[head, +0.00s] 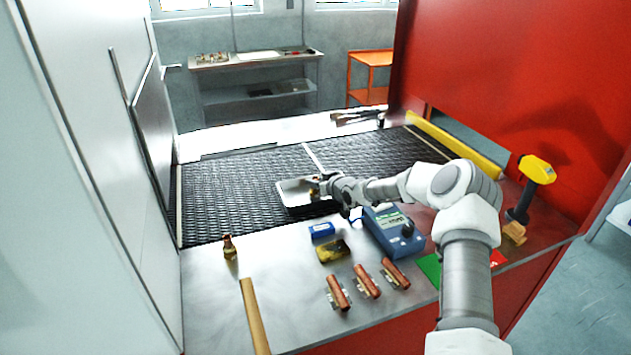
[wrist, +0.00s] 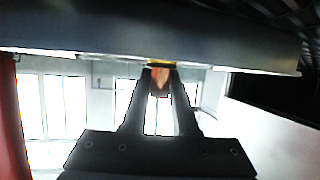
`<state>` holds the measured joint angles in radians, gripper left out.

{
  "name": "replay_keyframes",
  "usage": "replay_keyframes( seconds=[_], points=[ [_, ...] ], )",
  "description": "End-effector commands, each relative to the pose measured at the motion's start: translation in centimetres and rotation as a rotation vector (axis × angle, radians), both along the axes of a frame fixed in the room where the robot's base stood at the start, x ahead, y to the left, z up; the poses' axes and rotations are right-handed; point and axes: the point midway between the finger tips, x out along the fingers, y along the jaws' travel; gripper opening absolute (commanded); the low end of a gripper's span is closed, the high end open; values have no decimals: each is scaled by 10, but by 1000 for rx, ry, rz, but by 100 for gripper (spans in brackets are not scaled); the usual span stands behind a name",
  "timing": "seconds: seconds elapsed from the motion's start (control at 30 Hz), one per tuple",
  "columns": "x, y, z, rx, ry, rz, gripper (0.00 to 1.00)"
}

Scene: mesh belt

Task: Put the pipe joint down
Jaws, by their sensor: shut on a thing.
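My gripper (head: 318,187) is at the end of the outstretched arm, over the right part of a pale tray (head: 287,187) on the dark mesh belt (head: 225,195). In the wrist view the two fingers (wrist: 160,75) are closed around a small copper-orange pipe joint (wrist: 160,82). Only a small part of the joint shows between the fingertips. In the head view the joint is a small brownish spot (head: 315,191) at the gripper, mostly hidden. I cannot tell whether it touches the tray.
The metal ledge in front holds a brass fitting (head: 229,247), blue box (head: 322,230), yellow-black pad (head: 333,250), blue-grey device (head: 394,232) and several copper pieces (head: 338,292). A yellow-black scanner (head: 537,170) stands right. The belt's left part is clear. A red panel (head: 510,85) rises at right.

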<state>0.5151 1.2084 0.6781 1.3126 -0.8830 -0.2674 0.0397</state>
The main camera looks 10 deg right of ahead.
Motion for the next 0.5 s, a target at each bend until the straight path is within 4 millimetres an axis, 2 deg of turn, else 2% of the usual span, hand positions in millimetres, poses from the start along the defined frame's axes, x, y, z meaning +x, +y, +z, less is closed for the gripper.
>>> replay_keyframes(
  seconds=[0.27,0.3,0.43,0.5],
  points=[
    [0,0,-3,1,-2,0,0],
    [0,0,-2,0,-1,0,34],
    [0,0,-2,0,0,0,57],
    [0,0,-2,0,0,0,57]
  ],
)
